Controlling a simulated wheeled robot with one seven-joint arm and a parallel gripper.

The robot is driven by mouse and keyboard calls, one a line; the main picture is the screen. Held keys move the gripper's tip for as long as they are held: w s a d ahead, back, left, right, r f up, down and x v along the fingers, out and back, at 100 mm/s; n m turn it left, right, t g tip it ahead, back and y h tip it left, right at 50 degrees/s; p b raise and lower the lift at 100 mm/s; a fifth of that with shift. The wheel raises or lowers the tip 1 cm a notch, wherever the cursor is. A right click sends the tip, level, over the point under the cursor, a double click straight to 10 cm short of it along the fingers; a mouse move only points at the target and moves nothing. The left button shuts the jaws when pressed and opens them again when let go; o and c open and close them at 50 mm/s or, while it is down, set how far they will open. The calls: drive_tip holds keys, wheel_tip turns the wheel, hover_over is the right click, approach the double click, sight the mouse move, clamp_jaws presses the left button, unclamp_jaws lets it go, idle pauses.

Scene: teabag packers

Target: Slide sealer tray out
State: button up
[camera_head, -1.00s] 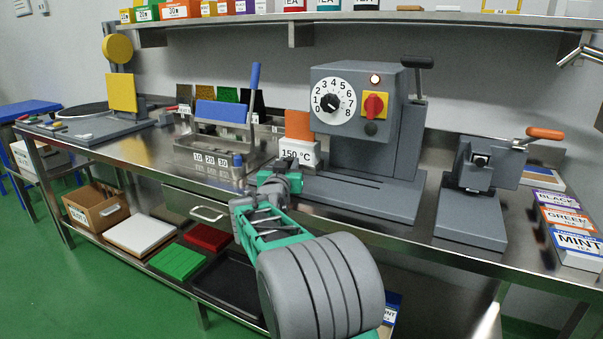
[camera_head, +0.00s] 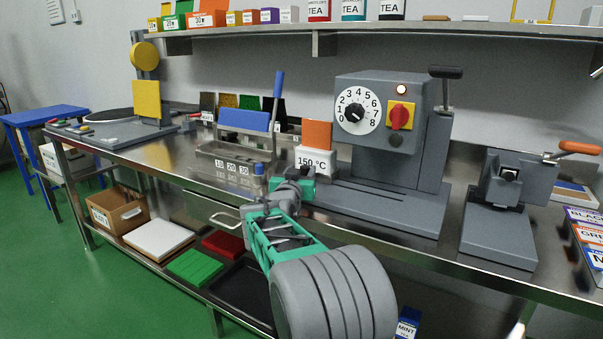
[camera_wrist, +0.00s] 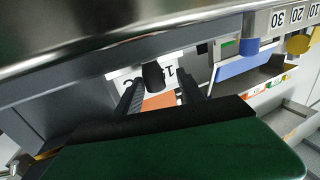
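The grey sealer (camera_head: 350,115) with a numbered dial and red switch stands on the bench in the head view. Its flat grey base (camera_head: 390,207) has a long slot along it. A white 150 °C block (camera_head: 316,160) with an orange plate above sits at its left end; part of the block shows in the wrist view (camera_wrist: 125,75). I cannot make out a separate tray. My gripper (camera_wrist: 160,96) is open, its dark fingers apart. A black knob (camera_wrist: 153,75) shows between them; whether they touch it is unclear. In the head view my arm hides the fingertips.
A metal box (camera_head: 230,165) marked 10, 20, 30 with a blue lever stands close on the left. A grey press (camera_head: 500,210) with an orange handle stands right. A shelf (camera_head: 420,30) hangs above.

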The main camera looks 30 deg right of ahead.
drive_tip(key=shift+s+d, duration=0.1)
drive_tip(key=v, duration=0.7)
drive_tip(key=shift+s+a, duration=0.3)
